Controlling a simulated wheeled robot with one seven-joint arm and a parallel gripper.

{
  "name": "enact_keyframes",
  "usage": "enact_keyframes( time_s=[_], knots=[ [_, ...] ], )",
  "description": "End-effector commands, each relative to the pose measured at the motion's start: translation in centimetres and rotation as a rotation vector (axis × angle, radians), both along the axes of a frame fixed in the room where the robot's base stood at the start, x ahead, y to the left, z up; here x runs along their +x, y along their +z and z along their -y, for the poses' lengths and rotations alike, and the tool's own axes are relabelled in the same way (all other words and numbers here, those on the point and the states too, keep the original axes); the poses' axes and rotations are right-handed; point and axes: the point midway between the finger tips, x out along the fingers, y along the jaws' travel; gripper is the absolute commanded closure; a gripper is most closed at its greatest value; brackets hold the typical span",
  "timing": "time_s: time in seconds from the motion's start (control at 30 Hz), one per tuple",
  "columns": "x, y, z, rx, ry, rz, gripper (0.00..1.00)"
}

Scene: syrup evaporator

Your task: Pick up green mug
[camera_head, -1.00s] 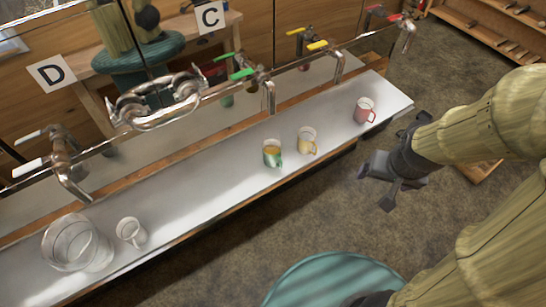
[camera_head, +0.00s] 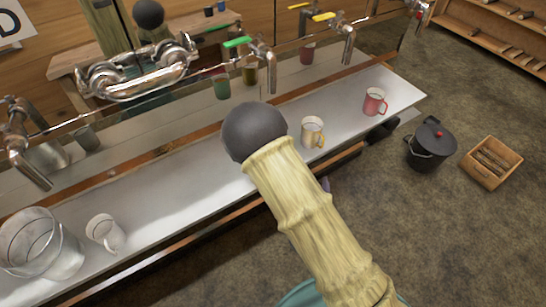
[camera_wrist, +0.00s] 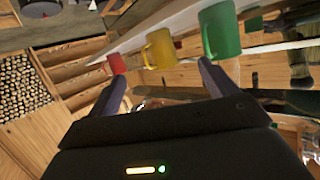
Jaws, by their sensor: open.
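The green mug (camera_wrist: 219,30) shows in the wrist view at upper right, just beyond the tip of the right finger. In the head view my arm hides it on the bench. The yellow mug (camera_wrist: 160,48) stands beside it in the wrist view, ahead of the gap between the fingers, and also shows in the head view (camera_head: 312,132). My gripper (camera_wrist: 162,70) is open, with nothing between its fingers. It appears apart from the mugs. In the head view it is mostly hidden behind my arm.
The red mug (camera_head: 375,102) stands farther right on the pale bench (camera_head: 180,188). Taps (camera_head: 260,62) overhang the back edge. A black pot (camera_head: 431,145) and wooden box (camera_head: 491,162) sit on the floor.

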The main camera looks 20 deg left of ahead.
Motion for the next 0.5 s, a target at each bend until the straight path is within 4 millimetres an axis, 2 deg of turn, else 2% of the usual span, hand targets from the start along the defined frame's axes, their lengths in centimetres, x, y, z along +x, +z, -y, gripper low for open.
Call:
enact_keyframes(
  time_s=[0.03,0.1,0.3,0.5],
  knots=[
    [-1.0,-2.1,-1.2,-0.012,0.056,0.058,0.15],
    [-2.2,-2.8,-2.7,-0.009,0.128,0.144,0.15],
    [-5.0,-3.4,-5.3,0.006,0.284,0.301,0.15],
    [-5.4,-3.0,-5.7,0.012,0.305,0.325,0.15]
  ],
)
